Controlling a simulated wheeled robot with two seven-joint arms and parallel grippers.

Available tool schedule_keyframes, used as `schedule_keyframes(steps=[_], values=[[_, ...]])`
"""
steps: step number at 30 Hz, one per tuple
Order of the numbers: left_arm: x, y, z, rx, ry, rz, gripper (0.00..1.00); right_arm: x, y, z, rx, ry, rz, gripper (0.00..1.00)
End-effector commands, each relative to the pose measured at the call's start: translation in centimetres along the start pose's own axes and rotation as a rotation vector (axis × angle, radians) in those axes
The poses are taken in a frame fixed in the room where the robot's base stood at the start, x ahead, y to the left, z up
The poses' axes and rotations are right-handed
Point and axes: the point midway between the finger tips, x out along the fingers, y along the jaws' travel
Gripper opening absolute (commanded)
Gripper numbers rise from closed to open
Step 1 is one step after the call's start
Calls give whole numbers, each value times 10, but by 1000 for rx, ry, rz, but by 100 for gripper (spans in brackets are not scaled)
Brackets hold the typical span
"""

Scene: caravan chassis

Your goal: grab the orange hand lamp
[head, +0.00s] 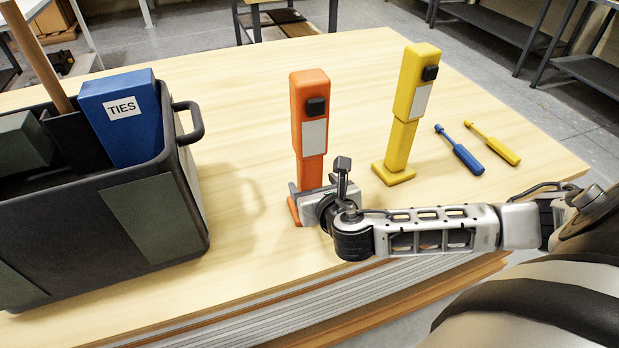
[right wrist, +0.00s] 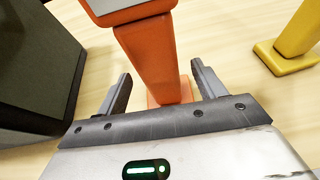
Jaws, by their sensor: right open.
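The orange hand lamp (head: 310,120) stands upright on the wooden table, with a black knob and a pale panel on its front. My right gripper (head: 312,190) is at the lamp's lower part, coming in from the right. In the right wrist view the orange lamp (right wrist: 150,60) rises between the two open fingers of my right gripper (right wrist: 160,88), with a gap visible on each side. The lamp's base is partly hidden behind the gripper. My left gripper is not in view.
A yellow hand lamp (head: 402,115) stands to the right. Blue (head: 460,150) and yellow (head: 493,144) screwdrivers lie beyond it. A dark tote (head: 100,240) with a blue box labelled TIES (head: 122,125) stands at left. Bare table (head: 240,110) lies between tote and lamp.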

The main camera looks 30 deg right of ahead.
Motion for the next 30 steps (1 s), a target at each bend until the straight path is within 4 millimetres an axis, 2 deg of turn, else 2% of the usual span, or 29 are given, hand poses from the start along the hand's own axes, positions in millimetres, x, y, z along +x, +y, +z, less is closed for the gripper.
schedule_keyframes(steps=[6, 9, 18, 19, 24, 26, 30], values=[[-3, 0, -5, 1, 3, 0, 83, 30, 0, 12, 1, -3, -3, 69], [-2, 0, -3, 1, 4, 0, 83, 43, 0, 9, 0, -1, -2, 69], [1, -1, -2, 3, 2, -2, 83, 49, 0, 8, 0, 1, 0, 69], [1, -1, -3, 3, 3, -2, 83, 49, 0, 8, 0, 1, 0, 66], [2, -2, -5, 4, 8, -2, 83, 49, 0, 8, 0, 1, 0, 19], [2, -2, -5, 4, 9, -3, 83, 49, 0, 8, 0, 1, 0, 5], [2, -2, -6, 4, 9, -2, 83, 49, 0, 10, 0, -3, 0, 5]])
